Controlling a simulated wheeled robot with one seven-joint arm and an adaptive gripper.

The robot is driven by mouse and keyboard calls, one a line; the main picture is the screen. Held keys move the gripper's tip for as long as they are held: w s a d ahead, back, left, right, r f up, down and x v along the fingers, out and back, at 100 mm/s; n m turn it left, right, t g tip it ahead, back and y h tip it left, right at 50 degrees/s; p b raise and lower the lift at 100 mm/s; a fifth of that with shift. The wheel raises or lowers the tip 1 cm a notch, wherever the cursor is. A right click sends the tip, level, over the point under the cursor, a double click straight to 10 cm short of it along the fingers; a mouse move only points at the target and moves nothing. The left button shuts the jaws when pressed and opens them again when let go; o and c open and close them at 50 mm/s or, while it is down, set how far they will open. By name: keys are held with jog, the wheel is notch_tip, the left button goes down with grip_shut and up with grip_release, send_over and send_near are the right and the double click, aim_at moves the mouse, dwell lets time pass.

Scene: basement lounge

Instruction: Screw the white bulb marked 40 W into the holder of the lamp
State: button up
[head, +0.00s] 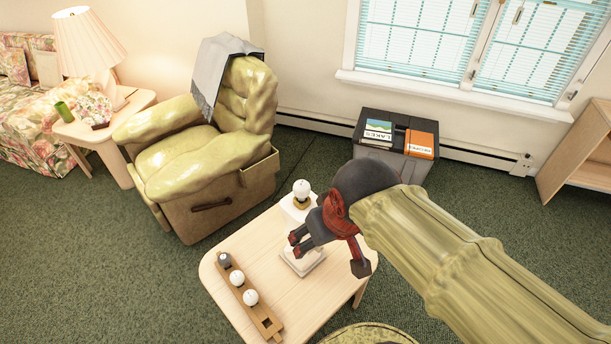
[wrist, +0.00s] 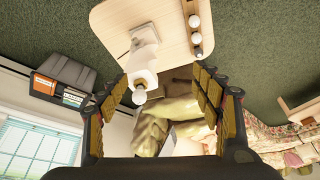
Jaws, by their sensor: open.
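The lamp stands on a small light wood table (head: 225,300); its white base (head: 302,264) shows below my gripper, which hides part of its body. A white bulb (head: 301,189) sits upright at the top of the lamp, above a brass-coloured holder (head: 301,203). In the wrist view this bulb (wrist: 139,95) appears between the fingers, nearer the left one, apart from both. My gripper (head: 328,255) is open and empty in front of the lamp. A wooden rack (head: 266,322) on the table holds a grey bulb (head: 224,260) and two white bulbs (head: 237,278). No wattage marking is readable.
A yellow-green recliner (head: 190,165) with a grey blanket stands behind the table. A dark box (head: 375,150) with books stands by the wall under the window. A side table with a lit lamp (head: 90,40) is at far left.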

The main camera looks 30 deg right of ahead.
jog(key=p, duration=0.5)
send_over(303, 184)
jog(key=s, duration=0.3)
jog(key=shift+n+y, duration=0.3)
jog(key=f, duration=1.3)
jog(key=shift+w, duration=0.2)
jog(key=shift+w+f+n, duration=0.4)
jog(key=shift+f, duration=0.05)
jog(key=b+x, duration=0.1)
jog(key=x, duration=0.5)
jog(key=shift+w+f, duration=0.2)
jog(key=shift+f, duration=0.1)
jog(key=c, duration=0.3)
